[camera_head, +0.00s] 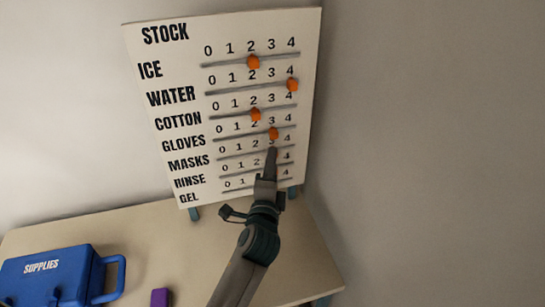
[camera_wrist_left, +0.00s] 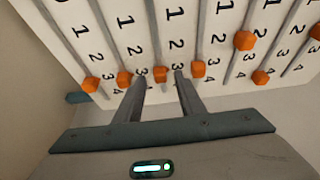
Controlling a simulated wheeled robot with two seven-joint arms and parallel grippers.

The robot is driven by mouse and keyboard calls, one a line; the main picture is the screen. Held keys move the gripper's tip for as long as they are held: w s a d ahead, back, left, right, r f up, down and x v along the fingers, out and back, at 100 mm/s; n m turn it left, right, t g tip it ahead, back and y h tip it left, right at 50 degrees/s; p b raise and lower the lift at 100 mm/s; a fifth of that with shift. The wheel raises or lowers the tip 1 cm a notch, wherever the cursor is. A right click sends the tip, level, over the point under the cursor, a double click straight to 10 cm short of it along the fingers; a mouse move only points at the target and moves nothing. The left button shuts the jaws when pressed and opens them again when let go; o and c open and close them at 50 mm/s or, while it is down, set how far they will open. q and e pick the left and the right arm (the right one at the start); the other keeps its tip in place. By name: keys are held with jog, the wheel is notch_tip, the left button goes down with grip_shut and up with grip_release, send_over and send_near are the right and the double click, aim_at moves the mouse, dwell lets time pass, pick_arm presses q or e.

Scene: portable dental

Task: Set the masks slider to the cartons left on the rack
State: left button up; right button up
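The white STOCK board (camera_head: 178,110) stands on the table against the wall, with labelled rows of sliders numbered 0 to 4. My left gripper (camera_head: 271,152) reaches its lower right part and covers the masks knob in the head view. In the left wrist view, the orange masks knob (camera_wrist_left: 160,74) sits near 3, between the tips of my left gripper (camera_wrist_left: 159,80). The fingers are apart, with gaps beside the knob; contact cannot be told. The gloves knob (camera_head: 273,133) is just above, at 3. The rack and its cartons are not in view. My right gripper is not in view.
The rinse knob (camera_wrist_left: 124,79) and gloves knob (camera_wrist_left: 198,69) lie just outside the fingers. A blue SUPPLIES case (camera_head: 45,275) and a small purple item (camera_head: 160,297) are on the table (camera_head: 185,245) at left. A wall is close at right.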

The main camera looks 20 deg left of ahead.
pick_arm(q)
jog(key=shift+x, duration=0.85)
grip_shut()
jog(key=s+a+p, duration=0.1)
jog(key=a, duration=0.1)
jog(key=s+a+p, duration=0.1)
jog(key=s+a, duration=0.1)
jog(key=a, duration=0.1)
jog(key=s+a+p, duration=0.1)
jog(key=s+a, duration=0.1)
jog(key=shift+s+a, duration=0.1)
jog(key=shift+a, duration=0.1)
grip_release()
